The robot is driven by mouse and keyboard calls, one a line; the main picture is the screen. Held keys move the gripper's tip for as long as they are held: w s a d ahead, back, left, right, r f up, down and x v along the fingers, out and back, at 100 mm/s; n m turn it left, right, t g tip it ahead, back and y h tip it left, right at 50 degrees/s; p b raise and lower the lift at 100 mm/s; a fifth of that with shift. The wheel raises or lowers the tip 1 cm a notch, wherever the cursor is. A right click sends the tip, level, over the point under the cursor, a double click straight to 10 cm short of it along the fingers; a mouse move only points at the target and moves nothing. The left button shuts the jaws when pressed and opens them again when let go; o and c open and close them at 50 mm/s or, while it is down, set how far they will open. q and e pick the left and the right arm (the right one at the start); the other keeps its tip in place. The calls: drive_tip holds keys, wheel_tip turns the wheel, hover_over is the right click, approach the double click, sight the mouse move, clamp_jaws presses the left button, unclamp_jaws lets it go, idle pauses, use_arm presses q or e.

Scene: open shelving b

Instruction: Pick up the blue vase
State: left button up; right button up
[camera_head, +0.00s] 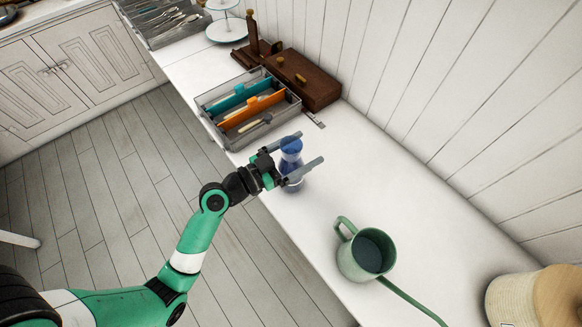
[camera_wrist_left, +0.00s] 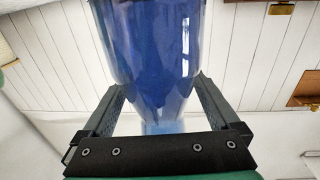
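The blue vase (camera_head: 291,160) is glossy and stands upright on the white counter, near its front edge. My left gripper (camera_head: 305,154) is open, with one finger on each side of the vase. In the left wrist view the vase (camera_wrist_left: 155,50) fills the middle between the two fingers (camera_wrist_left: 155,100), with its narrow lower part near the palm. I cannot tell whether the fingers touch it. My right gripper is in neither view.
A grey tray (camera_head: 213,111) with blue and orange items lies behind the vase, near a brown wooden box (camera_head: 312,82). Counter between vase and can is clear.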

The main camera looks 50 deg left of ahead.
use_arm(q)
clamp_jaws()
drive_tip(key=shift+r, duration=0.1)
idle(0.4)
